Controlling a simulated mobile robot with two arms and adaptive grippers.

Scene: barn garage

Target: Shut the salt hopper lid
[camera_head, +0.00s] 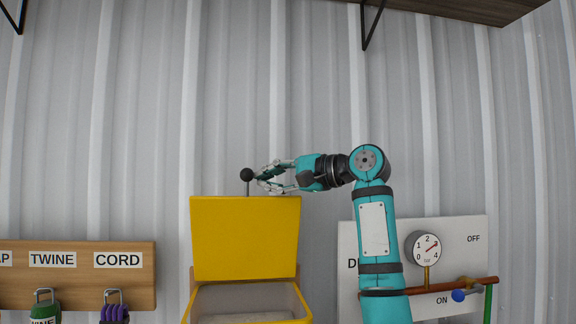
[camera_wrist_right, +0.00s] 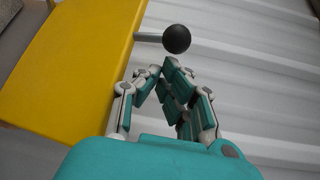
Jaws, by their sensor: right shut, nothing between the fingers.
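The salt hopper is a yellow bin (camera_head: 190,309) at the bottom centre of the head view, with pale contents inside. Its yellow lid (camera_head: 245,240) stands open, raised upright against the back. A black ball knob (camera_head: 247,174) on a short grey stem rises from the lid's top edge. The knob (camera_wrist_right: 176,39) and lid (camera_wrist_right: 75,65) also show in the right wrist view. My right gripper (camera_head: 262,177) is shut and empty, just right of the knob and above the lid's top edge. In the wrist view its fingertips (camera_wrist_right: 168,64) point at the knob, with a small gap. My left gripper is out of view.
Right of the hopper, a white panel (camera_head: 455,234) carries a gauge (camera_head: 423,246), copper pipe (camera_head: 480,283) and blue-knobbed valve. Left, a wooden board (camera_head: 75,272) labelled TWINE and CORD holds hanging items. A shelf (camera_head: 470,10) overhangs top right. Corrugated wall stands close behind.

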